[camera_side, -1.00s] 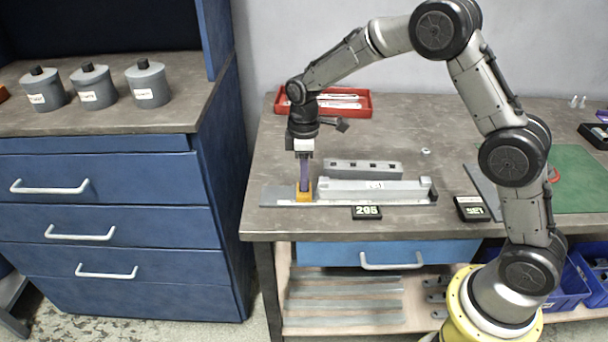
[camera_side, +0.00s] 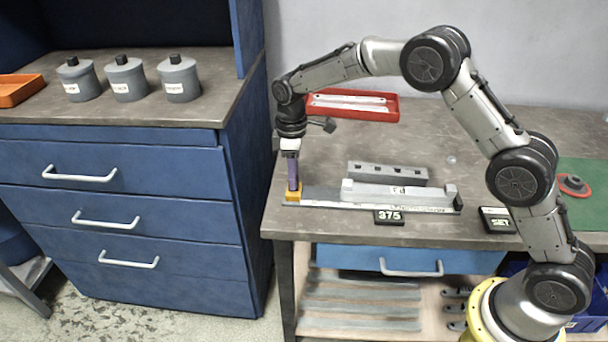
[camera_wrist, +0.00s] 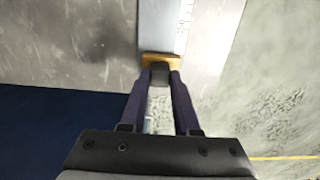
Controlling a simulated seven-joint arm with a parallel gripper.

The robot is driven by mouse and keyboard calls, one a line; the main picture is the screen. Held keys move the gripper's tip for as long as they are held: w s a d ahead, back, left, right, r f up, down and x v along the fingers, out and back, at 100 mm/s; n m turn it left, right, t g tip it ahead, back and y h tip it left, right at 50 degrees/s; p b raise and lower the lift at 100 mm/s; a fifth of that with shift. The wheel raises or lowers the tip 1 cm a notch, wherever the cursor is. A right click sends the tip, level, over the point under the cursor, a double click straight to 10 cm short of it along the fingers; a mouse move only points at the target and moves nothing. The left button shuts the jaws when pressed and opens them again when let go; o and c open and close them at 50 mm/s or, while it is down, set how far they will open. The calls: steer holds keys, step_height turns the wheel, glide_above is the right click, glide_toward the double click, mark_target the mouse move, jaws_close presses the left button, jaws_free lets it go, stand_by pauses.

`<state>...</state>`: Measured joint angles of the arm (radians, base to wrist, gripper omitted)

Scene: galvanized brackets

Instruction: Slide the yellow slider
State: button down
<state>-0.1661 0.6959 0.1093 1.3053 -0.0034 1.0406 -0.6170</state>
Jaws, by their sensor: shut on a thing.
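The yellow slider (camera_side: 293,196) sits at the left end of a grey metal rail (camera_side: 325,196) with a printed scale, near the left edge of the workbench. My gripper (camera_side: 293,187) points down, its purple fingers shut on the slider. In the wrist view my two fingers (camera_wrist: 160,72) meet the slider (camera_wrist: 160,57), and the rail (camera_wrist: 160,25) runs away from it toward the top. A small black display (camera_side: 388,217) in front of the rail appears to read 375. A second black box (camera_side: 497,219) reading SET stands to its right.
A red tray (camera_side: 352,105) stands at the back. The bench ends just left of the slider, beside a blue cabinet (camera_side: 130,190).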

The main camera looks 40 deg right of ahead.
steer(key=shift+w+a+r, duration=0.15)
steer(key=shift+w+a, duration=0.1)
steer(key=c, duration=0.9)
jaws_free()
steer(key=shift+o, duration=1.3)
steer(key=shift+s, duration=0.1)
steer(key=shift+d, duration=0.1)
step_height(320, 180, up, 14)
